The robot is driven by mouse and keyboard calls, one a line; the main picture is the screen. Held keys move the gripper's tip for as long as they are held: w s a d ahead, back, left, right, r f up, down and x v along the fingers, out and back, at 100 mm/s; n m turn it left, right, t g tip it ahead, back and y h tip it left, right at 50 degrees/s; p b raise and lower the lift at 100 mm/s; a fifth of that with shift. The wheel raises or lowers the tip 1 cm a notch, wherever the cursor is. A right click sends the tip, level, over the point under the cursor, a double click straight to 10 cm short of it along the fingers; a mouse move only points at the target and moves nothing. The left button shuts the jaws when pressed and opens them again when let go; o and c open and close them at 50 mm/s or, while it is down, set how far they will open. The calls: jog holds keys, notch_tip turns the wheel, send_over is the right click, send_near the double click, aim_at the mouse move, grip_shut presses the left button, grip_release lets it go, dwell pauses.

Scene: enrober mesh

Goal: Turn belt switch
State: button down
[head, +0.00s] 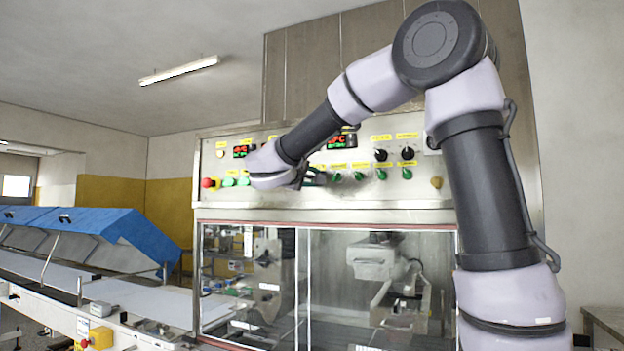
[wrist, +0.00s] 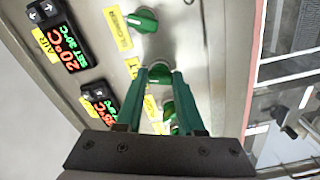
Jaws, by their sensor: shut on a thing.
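The control panel (head: 415,192) carries a row of green rotary switches. In the wrist view, the fingers of my gripper (wrist: 165,76) reach the panel and are shut on one green switch (wrist: 160,73). Its knob shows between the fingertips, partly covered by them.
Another green switch (wrist: 143,20) sits close above the gripped one in the wrist view, and one (wrist: 168,107) sits below. Red-green displays (wrist: 62,38) are to the left. A red emergency button (head: 208,183) is at the panel's left. A glass-fronted cabinet (head: 300,280) is below.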

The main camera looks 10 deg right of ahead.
jog(key=shift+n, duration=5)
jog(key=shift+f, duration=0.1)
jog(key=c, duration=0.5)
grip_release()
jog(key=shift+a, duration=0.1)
jog(key=v, duration=1)
jog(key=shift+s+a, duration=0.15)
jog(key=shift+s, duration=0.2)
